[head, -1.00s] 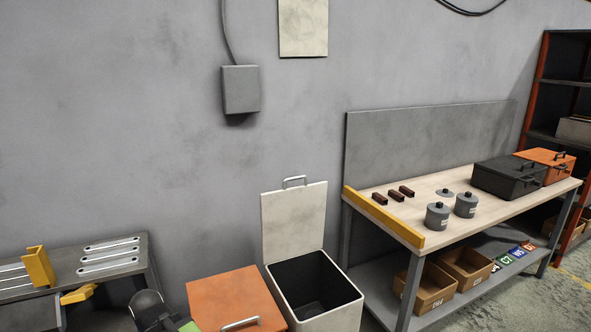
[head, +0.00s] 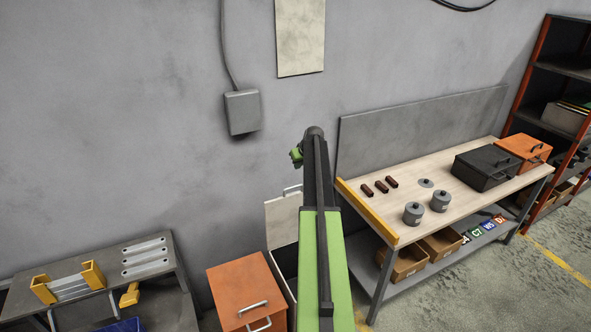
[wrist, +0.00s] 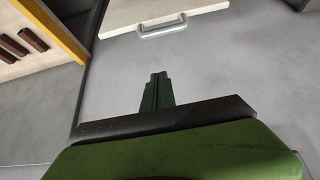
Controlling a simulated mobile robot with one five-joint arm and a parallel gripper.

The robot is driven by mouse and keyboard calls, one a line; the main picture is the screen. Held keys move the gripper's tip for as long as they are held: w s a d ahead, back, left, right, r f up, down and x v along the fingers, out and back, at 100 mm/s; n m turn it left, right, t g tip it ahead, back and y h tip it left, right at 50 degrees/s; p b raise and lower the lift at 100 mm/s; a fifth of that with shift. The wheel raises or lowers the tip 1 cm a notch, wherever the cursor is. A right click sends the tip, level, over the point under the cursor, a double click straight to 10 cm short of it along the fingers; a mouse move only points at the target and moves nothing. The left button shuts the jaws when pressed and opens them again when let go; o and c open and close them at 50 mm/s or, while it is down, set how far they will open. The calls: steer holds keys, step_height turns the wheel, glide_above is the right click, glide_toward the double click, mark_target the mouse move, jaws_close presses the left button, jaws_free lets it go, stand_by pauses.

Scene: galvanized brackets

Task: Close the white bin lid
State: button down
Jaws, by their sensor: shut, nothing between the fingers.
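The white bin's lid (head: 281,222) stands open and upright near the wall, with its grey handle (head: 292,190) on the top edge. My arm covers the lid's right part and most of the bin below it. In the wrist view the lid (wrist: 180,12) is at the top, with the handle (wrist: 162,29) on its near edge. My gripper (wrist: 158,75) is shut and empty, apart from the handle, with grey wall behind it. In the head view my arm reaches up past the lid, its wrist end higher than the handle.
An orange bin (head: 240,289) stands shut just left of the white bin. A workbench (head: 450,203) with canisters and a black case (head: 487,167) is close on the right. A grey bench (head: 108,258) with yellow brackets is at left. The wall is close behind.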

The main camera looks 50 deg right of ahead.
steer(key=b+x, duration=0.6)
steer(key=x, duration=0.1)
steer(key=b+x, duration=0.3)
steer(key=x, duration=0.1)
steer(key=shift+s+a+f+b, duration=0.1)
steer(key=shift+s+f+b, duration=0.1)
steer(key=shift+f+b, duration=0.2)
steer(key=s, duration=0.1)
steer(key=s+a, duration=0.1)
steer(key=s, duration=0.1)
steer(key=shift+s+a+r, duration=0.2)
steer(key=shift+s+a, duration=0.1)
steer(key=shift+s, duration=0.05)
